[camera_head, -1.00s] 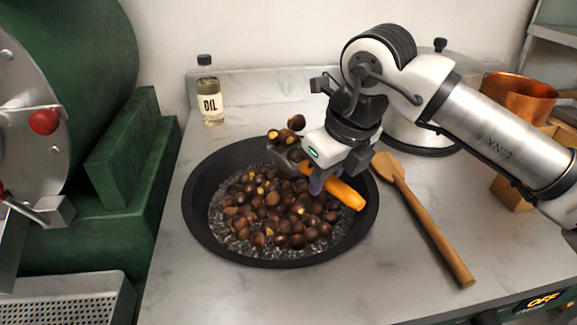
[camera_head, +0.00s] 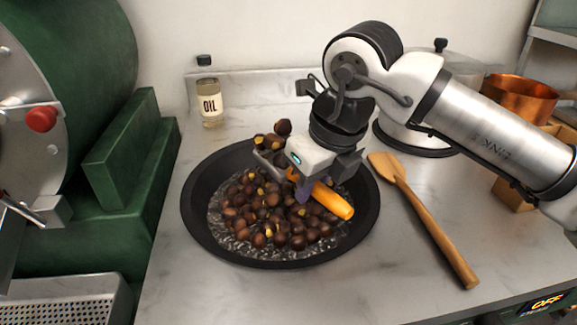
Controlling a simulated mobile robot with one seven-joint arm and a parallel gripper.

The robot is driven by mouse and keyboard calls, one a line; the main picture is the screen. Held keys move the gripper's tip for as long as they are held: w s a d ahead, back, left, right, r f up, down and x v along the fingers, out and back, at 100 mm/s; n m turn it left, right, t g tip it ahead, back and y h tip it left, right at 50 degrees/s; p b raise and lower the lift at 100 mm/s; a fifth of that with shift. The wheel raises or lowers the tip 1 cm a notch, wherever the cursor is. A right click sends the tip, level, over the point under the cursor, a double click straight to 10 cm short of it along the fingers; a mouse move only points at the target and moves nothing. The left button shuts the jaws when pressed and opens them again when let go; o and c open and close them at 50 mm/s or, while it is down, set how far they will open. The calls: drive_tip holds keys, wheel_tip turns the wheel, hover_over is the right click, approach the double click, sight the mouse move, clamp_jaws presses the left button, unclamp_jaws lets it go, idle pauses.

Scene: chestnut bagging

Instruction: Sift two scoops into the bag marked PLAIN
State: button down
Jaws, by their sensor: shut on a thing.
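My gripper (camera_head: 305,190) is shut on the orange handle of a scoop (camera_head: 334,202), above the right side of a wide black pan (camera_head: 196,222). The scoop's head is mostly hidden behind my gripper; a grey piece of its rim shows at the gripper's left. Several chestnuts (camera_head: 270,140) sit up at the scoop's head, above the pan's back edge. Many brown chestnuts (camera_head: 265,215), some split and showing yellow, lie in the pan on dark glittering grit (camera_head: 285,252). No bag marked PLAIN is in view.
A wooden spatula (camera_head: 432,225) lies on the marble counter right of the pan. An oil bottle (camera_head: 210,103) stands at the back left. A lidded pot, a copper pot (camera_head: 522,97) and a green machine (camera_head: 85,90) flank the counter. The front counter is clear.

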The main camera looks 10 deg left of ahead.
drive_tip(key=shift+w+d, duration=0.85)
drive_tip(key=shift+w, duration=0.25)
drive_tip(key=shift+s+a+b, duration=0.25)
drive_tip(key=shift+s+a, duration=0.55)
drive_tip(key=shift+s, duration=0.2)
drive_tip(key=shift+s+a+b, duration=0.2)
drive_tip(key=shift+s+a, duration=0.55)
drive_tip(key=shift+s, duration=0.25)
